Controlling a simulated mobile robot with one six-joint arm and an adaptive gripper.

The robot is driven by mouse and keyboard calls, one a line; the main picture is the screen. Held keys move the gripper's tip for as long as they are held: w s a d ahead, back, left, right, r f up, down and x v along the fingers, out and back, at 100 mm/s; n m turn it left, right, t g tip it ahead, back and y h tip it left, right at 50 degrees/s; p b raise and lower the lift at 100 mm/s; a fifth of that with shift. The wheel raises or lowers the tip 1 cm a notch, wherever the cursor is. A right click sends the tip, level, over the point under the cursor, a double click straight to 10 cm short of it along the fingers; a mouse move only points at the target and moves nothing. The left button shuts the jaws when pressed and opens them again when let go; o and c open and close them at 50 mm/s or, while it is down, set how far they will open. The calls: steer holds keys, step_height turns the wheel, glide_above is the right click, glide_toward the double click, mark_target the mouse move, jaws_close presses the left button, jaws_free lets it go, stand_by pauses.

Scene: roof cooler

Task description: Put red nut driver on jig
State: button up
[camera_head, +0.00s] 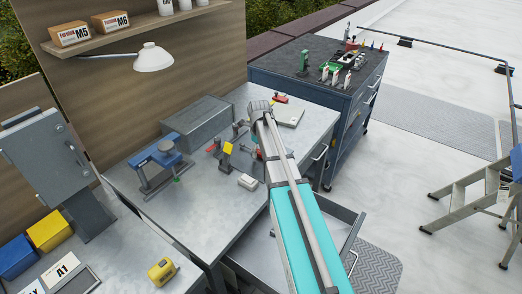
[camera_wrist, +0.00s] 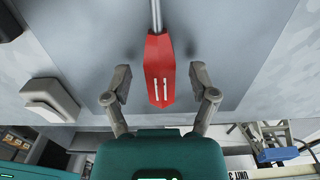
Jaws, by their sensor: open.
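The red nut driver (camera_wrist: 160,62) lies on a grey surface in the wrist view, its red handle toward me and its steel shaft running off the top edge. My gripper (camera_wrist: 160,82) is open, with one finger on each side of the handle and a visible gap on both sides. In the head view my arm covers my fingers, and I cannot tell the driver for certain among the small red items there. A blue-topped metal stand (camera_head: 165,158), possibly the jig, stands on the bench left of my arm. A blue block on a frame (camera_wrist: 278,155) shows at the wrist view's lower right.
A grey box (camera_head: 198,124) stands behind the stand. A white block (camera_head: 247,181) and small tools lie near my arm. An open drawer (camera_head: 345,232) juts out below. A dark tool cabinet (camera_head: 315,75) stands at the back. The bench front has clear room.

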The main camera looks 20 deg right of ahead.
mark_target(259, 151)
step_height(259, 151, up, 12)
steer(key=p, duration=1.1)
steer(key=shift+p, duration=0.35)
stand_by(0.4)
steer(key=s+a+n, duration=0.6)
steer(key=s+n, duration=0.5)
steer(key=n, duration=0.3)
steer(key=s+a+n, duration=0.7)
steer(key=s+n, duration=0.4)
steer(key=n, duration=0.4)
steer(key=shift+a, duration=0.15)
